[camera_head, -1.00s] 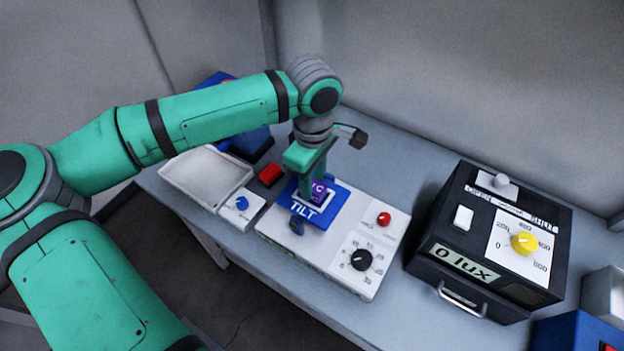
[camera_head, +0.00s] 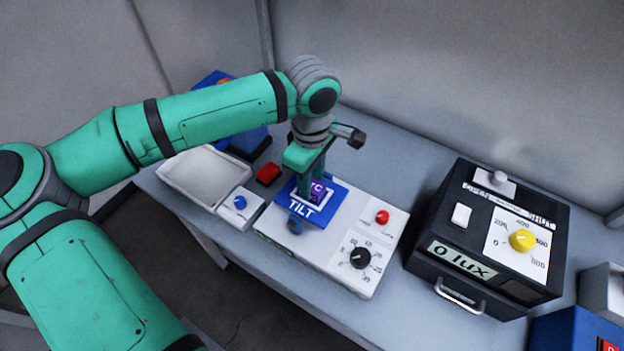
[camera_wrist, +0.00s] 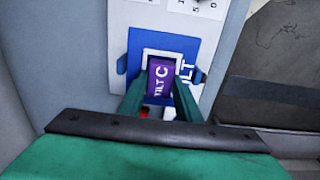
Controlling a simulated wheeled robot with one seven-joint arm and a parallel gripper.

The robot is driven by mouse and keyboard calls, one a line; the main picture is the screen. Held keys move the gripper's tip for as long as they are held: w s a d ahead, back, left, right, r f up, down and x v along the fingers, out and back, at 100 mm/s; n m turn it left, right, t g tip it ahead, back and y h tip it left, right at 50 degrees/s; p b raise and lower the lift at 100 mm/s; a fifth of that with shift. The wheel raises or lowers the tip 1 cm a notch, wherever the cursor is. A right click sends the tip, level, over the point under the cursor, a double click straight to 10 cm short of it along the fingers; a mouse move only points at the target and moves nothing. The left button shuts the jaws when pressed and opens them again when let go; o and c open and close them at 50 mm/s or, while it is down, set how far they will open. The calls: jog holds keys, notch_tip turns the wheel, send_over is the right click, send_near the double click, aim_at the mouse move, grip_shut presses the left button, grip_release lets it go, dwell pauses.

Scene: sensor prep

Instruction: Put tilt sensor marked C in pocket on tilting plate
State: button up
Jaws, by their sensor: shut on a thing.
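The purple tilt sensor (camera_wrist: 160,78), marked C, is between the fingers of my gripper (camera_wrist: 157,95), which is shut on it. It also shows in the head view (camera_head: 318,190), partly hidden by the green fingers. The blue tilting plate (camera_head: 328,210), lettered TILT, lies on a white unit, with a white-edged pocket on it. In the wrist view the sensor is within the white frame of the pocket (camera_wrist: 176,54). I cannot tell whether it is fully seated. My gripper (camera_head: 311,196) points down at the plate.
The white unit (camera_head: 320,255) carries a black dial (camera_head: 360,258) and a red button (camera_head: 382,217). An empty white tray (camera_head: 205,165), a blue-knob box (camera_head: 239,203) and a red block (camera_head: 268,174) are to the left. A black lux box (camera_head: 440,272) stands to the right.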

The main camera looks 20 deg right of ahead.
jog(key=shift+f, duration=0.25)
dwell(0.5)
jog(key=o, duration=1.4)
jog(key=shift+w+r, duration=0.1)
jog(key=shift+r, duration=1.5)
jog(key=shift+d+r, duration=0.1)
jog(key=shift+r, duration=2.3)
